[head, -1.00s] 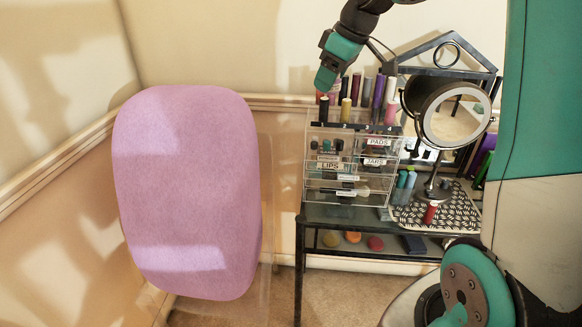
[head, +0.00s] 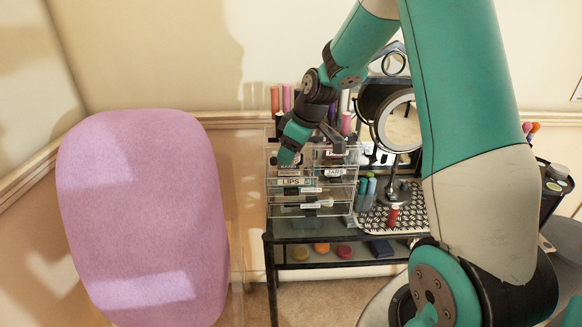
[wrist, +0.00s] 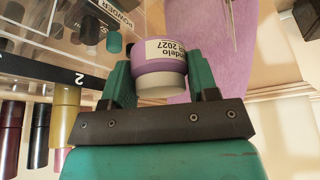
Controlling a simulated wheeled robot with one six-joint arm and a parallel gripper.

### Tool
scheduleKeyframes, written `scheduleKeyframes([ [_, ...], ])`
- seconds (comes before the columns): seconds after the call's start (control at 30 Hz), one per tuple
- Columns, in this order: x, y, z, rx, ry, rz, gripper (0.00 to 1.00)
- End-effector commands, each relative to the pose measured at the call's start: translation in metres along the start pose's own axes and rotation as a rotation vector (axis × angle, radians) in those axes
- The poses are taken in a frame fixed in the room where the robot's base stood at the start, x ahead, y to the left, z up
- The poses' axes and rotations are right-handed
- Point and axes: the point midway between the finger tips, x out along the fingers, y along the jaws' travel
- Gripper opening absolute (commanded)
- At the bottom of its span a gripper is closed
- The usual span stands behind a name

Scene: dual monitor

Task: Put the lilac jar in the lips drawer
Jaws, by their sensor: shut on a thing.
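My gripper (wrist: 158,78) is shut on the lilac jar (wrist: 172,52), which has a white end and a printed label, in the wrist view. In the head view my gripper (head: 287,157) is at the upper left front of the clear drawer organizer (head: 312,210), just above the LIPS label (head: 291,181). The jar is hidden by the gripper there. The lips drawer sits on the left side of the organizer; I cannot tell whether it is pulled out. In the wrist view a POWDER label (wrist: 124,18) shows near small dark and green containers.
A round mirror (head: 398,122) stands right of the organizer on a patterned mat (head: 375,218). A red lipstick (head: 393,217) stands on the mat. Tall tubes stand on the organizer's top. A pink chair back (head: 145,220) is at left, with a gap before the organizer.

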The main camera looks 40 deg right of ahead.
Motion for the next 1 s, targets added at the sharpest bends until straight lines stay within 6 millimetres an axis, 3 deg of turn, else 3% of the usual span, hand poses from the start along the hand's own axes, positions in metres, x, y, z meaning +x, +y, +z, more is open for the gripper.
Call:
scheduleKeyframes([
  [0.4,0.046,0.0,0.019,0.0,-0.001,-0.002,0.31],
  [0.8,0.054,0.0,0.022,0.0,0.001,0.0,0.31],
  [0.83,0.052,0.0,0.022,0.0,0.001,0.001,0.61],
  [0.9,0.052,0.0,0.021,0.0,0.001,0.0,0.77],
  [1.0,0.052,0.0,0.021,0.0,0.001,0.0,0.8],
])
